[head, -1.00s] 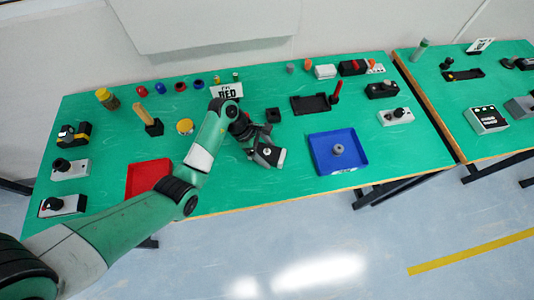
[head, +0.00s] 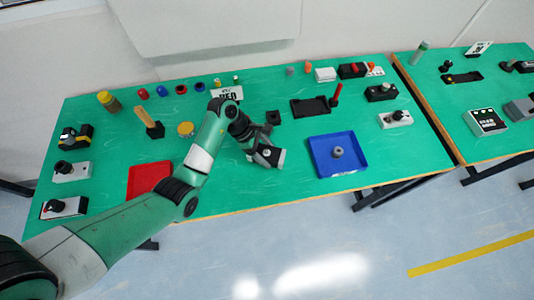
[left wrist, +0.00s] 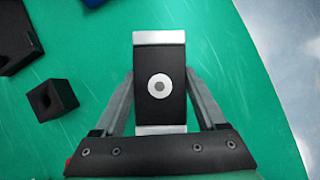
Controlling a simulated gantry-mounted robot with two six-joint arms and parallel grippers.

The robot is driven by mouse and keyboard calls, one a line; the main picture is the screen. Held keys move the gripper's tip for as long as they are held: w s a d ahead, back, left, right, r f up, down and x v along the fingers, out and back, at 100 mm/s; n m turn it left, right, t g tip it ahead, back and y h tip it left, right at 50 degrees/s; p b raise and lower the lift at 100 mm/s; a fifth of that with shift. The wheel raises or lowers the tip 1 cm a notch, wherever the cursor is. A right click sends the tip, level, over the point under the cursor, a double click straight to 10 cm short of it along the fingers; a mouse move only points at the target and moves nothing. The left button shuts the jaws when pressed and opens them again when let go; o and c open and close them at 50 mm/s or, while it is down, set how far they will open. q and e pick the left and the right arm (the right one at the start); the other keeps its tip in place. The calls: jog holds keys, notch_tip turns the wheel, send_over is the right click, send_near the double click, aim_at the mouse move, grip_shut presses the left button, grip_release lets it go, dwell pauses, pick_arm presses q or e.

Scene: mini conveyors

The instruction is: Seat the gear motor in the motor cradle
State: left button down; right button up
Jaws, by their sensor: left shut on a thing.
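My left gripper (head: 261,153) is shut on the gear motor (head: 270,157), above the green table near its front edge. In the left wrist view the gear motor (left wrist: 159,104) is a black block with silver ends and a pale round boss, with a finger on each side. A small black block with a square opening (head: 273,117), which looks like the motor cradle, stands on the table behind the gripper. It also shows at the left of the left wrist view (left wrist: 52,98), apart from the motor. My right gripper is not in view.
A blue tray (head: 322,164) with a grey round part (head: 337,152) lies to the right. A black tray (head: 307,107) lies behind it. A red mat or tray (head: 146,177) is left, partly behind my arm.

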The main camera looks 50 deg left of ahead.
pick_arm(q)
jog(key=s+d+r+p, duration=0.7)
jog(key=s+d+r, duration=0.2)
jog(key=s+r, duration=0.1)
jog(key=shift+s+d+r+p, duration=0.15)
jog(key=shift+d+r+p, duration=0.15)
jog(key=shift+r, duration=0.5)
